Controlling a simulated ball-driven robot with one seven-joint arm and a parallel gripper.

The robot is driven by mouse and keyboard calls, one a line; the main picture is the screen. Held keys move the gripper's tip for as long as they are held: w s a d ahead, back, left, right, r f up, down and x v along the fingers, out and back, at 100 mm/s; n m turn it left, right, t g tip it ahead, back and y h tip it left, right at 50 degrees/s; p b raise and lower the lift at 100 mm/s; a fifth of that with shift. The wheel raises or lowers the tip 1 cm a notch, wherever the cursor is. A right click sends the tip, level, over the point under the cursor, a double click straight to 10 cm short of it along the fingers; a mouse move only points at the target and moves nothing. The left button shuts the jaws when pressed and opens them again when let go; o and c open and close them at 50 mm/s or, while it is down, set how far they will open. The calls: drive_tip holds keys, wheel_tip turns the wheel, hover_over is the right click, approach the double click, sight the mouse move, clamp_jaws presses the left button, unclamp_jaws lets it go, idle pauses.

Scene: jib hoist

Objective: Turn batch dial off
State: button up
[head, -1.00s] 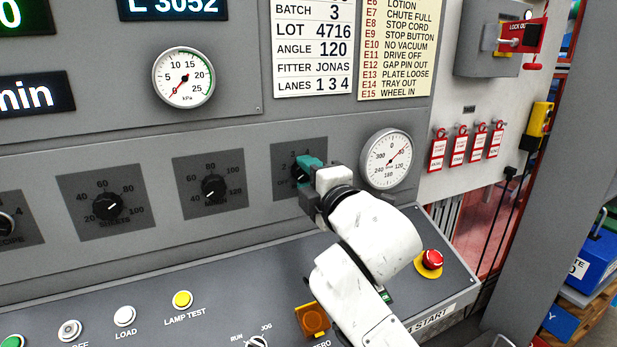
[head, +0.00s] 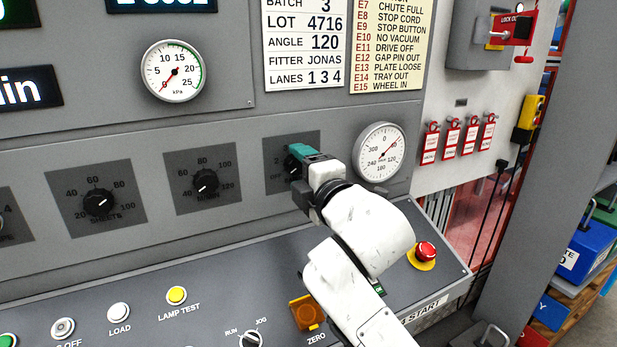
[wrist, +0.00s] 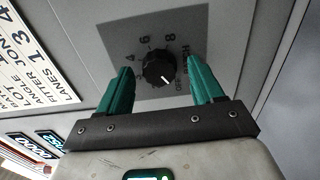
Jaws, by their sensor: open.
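The batch dial (wrist: 158,68) is a round black knob on a dark square plate (wrist: 200,25) with numbers around it. In the wrist view its white mark points down and right, toward the small OFF lettering; exact alignment is hard to tell. My gripper (wrist: 160,72) is open, with one teal finger on each side of the dial in that view. Gaps show between the fingers and the knob, and the fingers hold nothing. In the head view my gripper (head: 300,170) is at the batch dial's plate (head: 276,145) and hides most of the knob.
A round gauge (head: 380,152) is close to the right of my gripper. Two similar dials (head: 206,181) (head: 98,203) are to the left. Below, the sloped console carries an orange guarded button (head: 306,312) and a red stop button (head: 425,251). Red tags (head: 451,138) hang at right.

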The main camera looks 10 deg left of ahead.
drive_tip(key=b+v, duration=0.1)
drive_tip(key=v, duration=0.9)
drive_tip(key=shift+s+d, duration=0.25)
drive_tip(key=shift+s, duration=0.05)
